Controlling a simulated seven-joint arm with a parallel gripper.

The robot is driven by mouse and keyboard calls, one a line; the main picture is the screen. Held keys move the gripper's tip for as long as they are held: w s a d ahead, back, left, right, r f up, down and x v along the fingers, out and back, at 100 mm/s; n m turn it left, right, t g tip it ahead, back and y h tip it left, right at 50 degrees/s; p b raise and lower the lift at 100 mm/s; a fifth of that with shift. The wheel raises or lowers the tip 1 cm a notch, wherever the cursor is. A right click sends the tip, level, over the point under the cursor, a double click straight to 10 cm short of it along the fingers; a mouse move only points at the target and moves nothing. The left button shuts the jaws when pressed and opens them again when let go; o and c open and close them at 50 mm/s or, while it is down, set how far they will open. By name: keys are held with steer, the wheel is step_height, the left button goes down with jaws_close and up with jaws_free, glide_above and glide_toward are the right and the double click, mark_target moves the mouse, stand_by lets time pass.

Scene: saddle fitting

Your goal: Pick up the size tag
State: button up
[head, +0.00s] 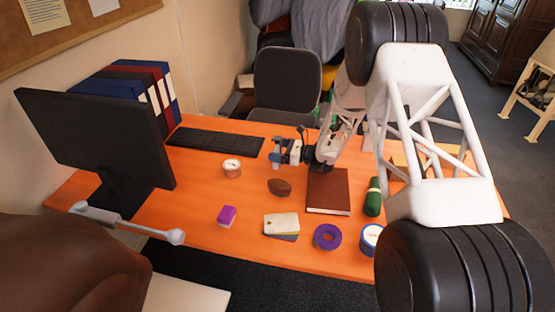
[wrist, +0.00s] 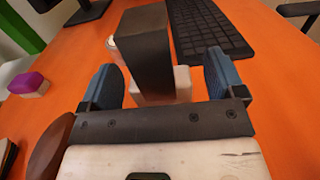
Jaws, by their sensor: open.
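A cream card with a small hole near one corner (head: 281,223), lying on darker layers at the front middle of the desk, looks most like the size tag; I cannot be sure. My gripper (head: 283,153) is over the back of the desk, well behind and apart from that card. In the wrist view my gripper's blue fingers (wrist: 162,82) are spread wide. A dark upright block (wrist: 146,48) and a pale piece (wrist: 181,82) show between or beyond them; I cannot tell whether they touch the fingers. The card is not seen in the wrist view.
Near the card are a purple-and-white block (head: 227,215), a purple ring (head: 318,241), a brown oval (head: 279,187) and a brown book (head: 328,190). A round tin (head: 232,169), keyboard (head: 214,142) and monitor (head: 95,135) stand left.

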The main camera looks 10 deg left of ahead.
mark_target(278, 138)
steer(key=shift+c, duration=0.4)
steer(key=c, duration=1)
steer(key=shift+o, duration=0.2)
steer(key=shift+r, duration=0.1)
steer(key=shift+r, duration=4.9)
